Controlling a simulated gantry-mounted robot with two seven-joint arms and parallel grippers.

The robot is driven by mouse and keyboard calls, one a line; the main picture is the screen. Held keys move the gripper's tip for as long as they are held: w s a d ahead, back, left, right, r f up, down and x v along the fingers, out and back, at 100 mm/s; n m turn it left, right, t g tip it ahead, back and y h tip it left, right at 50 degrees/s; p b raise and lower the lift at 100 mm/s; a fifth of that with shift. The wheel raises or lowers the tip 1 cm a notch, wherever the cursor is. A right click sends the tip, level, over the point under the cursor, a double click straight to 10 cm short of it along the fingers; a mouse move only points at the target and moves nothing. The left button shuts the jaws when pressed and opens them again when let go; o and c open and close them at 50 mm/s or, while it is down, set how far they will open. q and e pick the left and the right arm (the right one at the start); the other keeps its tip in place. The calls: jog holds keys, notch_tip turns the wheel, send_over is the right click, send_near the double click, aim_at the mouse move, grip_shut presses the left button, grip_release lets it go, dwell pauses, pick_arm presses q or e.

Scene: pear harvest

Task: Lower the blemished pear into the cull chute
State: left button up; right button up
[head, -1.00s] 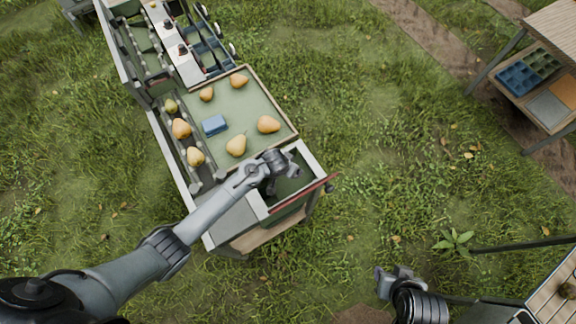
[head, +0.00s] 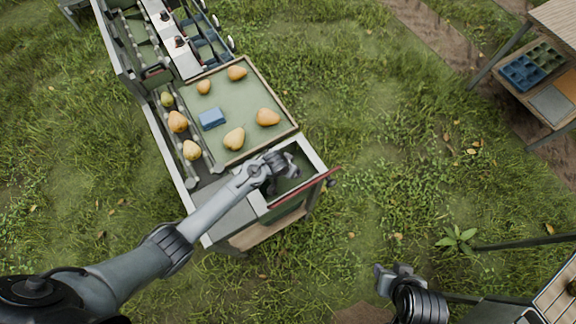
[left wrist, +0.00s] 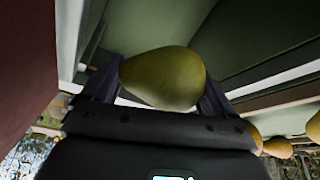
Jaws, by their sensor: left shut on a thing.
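The pear (left wrist: 163,77) is olive-green in the left wrist view and lies sideways between the two fingers of my left gripper (head: 275,186). My left gripper is shut on it. In the head view the gripper hangs at the open green-walled chute (head: 313,158) at the near end of the sorting bench, and the pear is hidden there. In the left wrist view pale rims and green walls surround the pear. I cannot tell how deep it is or see any blemish. My right gripper (head: 395,272) is at the lower right, away from the bench; its jaws are unclear.
A green sorting tray (head: 222,93) beside the chute holds several yellow pears and a blue block (head: 212,118). More pears lie along a rail on its left. A red strip (head: 305,188) edges the chute's near side. A shelf with blue crates (head: 522,72) stands at right; grass lies between.

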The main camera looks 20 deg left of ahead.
pick_arm(q)
jog(key=o, duration=0.9)
jog(key=p+v, duration=0.1)
jog(key=v, duration=0.8)
jog(key=shift+s+r, duration=0.1)
jog(key=shift+r, duration=0.2)
jog(key=shift+s+r+p, duration=0.2)
jog(key=shift+r+p, duration=0.1)
jog(key=shift+r, duration=0.25)
